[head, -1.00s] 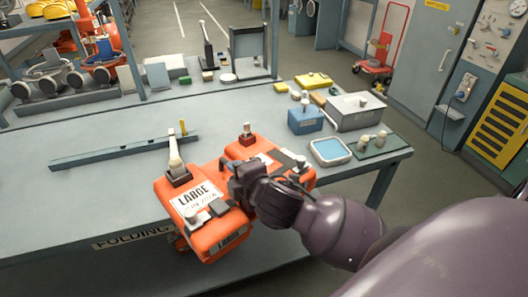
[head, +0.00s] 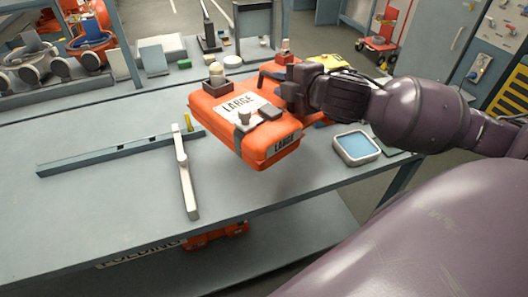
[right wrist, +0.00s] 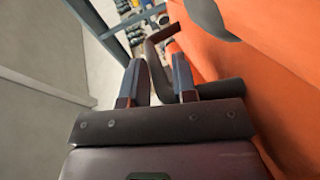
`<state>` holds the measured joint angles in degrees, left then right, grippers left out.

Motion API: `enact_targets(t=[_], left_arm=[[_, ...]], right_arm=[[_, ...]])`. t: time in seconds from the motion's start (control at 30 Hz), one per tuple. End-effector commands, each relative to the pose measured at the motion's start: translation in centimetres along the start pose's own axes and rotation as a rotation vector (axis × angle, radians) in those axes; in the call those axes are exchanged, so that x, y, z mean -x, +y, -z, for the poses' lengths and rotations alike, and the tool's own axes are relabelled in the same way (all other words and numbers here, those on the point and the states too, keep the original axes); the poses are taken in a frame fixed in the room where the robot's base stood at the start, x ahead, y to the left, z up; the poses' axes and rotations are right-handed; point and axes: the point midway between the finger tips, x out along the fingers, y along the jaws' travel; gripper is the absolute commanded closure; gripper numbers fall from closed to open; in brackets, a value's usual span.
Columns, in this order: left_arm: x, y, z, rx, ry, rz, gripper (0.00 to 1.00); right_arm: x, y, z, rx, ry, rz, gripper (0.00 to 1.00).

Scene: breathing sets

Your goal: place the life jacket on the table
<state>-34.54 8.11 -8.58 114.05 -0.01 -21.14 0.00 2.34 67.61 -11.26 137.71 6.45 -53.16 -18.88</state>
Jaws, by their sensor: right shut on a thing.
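The orange life jacket (head: 262,138), with white LARGE labels and dark straps, is tilted above the grey table (head: 90,212). A second orange part (head: 318,118) shows behind my right gripper (head: 293,97). My right gripper is shut on the life jacket, at a dark strap or edge between its two orange parts. In the right wrist view the fingers (right wrist: 156,82) have a dark strap between them, and the jacket's orange side (right wrist: 280,85) fills the right. Whether the jacket's underside touches the tabletop is hard to tell. My left gripper is not in view.
A grey bar (head: 110,155) and a pale lever (head: 185,180) lie on the table left of the jacket. A blue-filled tray (head: 356,147) sits to its right. Small parts stand along the back. The front left tabletop is clear. Something orange (head: 215,238) lies beneath the table.

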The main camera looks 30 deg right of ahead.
Motion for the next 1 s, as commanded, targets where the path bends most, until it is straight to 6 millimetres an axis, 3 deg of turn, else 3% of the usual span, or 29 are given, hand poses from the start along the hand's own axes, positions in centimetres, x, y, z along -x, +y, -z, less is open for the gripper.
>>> enact_targets(t=[0.1,0.23,0.8,1.0], left_arm=[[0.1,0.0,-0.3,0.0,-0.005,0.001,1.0],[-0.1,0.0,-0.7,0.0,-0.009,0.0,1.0],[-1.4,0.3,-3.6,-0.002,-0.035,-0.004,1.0],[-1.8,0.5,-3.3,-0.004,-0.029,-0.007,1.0]], right_arm=[[0.2,0.5,-0.1,0.003,0.004,-0.004,1.0],[-0.2,-0.7,-0.3,-0.001,0.004,0.0,1.0],[-3.4,-11.4,-1.6,-0.001,0.003,0.002,1.0],[-4.1,-13.8,-2.0,0.002,0.003,-0.001,1.0]])
